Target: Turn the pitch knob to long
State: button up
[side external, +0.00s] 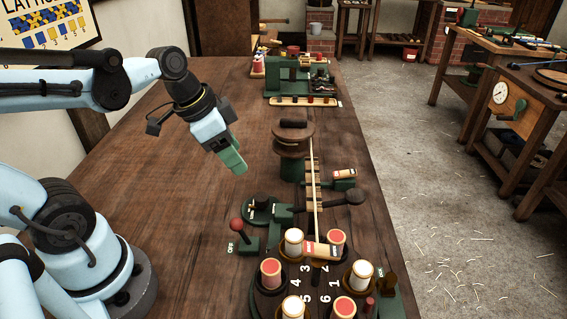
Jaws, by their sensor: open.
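A small dark round knob (262,199) sits on a green plate in the middle of the bench. It looks like the pitch knob, but its markings are too small to read, so I cannot tell its setting. My gripper (235,161) is in the air above the bench, up and to the left of the knob, pointing down and to the right. Its green fingers overlap in this view, and it is open with nothing seen between them. It is apart from the knob.
A red-balled lever (237,226) marked OFF stands just left of the knob. A numbered disc (318,272) with several red and white bobbins is in front. A dark-ended bar (355,196) and a wooden spool (293,140) are nearby. The bench's left side is clear.

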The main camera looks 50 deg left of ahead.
aim_at(261, 197)
jog(key=shift+w+d+f+m+g+h, duration=0.25)
jog(key=shift+w+d+f+m, duration=0.3)
jog(key=shift+f, duration=1.25)
jog(key=shift+w+d+f+m+g+h, duration=0.3)
jog(key=shift+w+f+m, duration=0.4)
jog(key=shift+f, duration=1.1)
jog(key=shift+w+d+f+m+g+h, duration=0.2)
jog(key=shift+w+d+f+m, duration=0.45)
jog(key=shift+f, duration=1.15)
jog(key=shift+s+a, duration=0.1)
jog(key=shift+s, duration=0.1)
jog(key=c, duration=1)
jog(key=shift+s+n+t+y, duration=0.1)
jog(key=shift+n+t+y, duration=0.25)
jog(key=shift+n, duration=0.75)
jog(key=shift+n+t+y, duration=0.2)
jog(key=shift+n+y, duration=0.1)
jog(key=shift+n, duration=0.8)
jog(key=shift+c, duration=0.2)
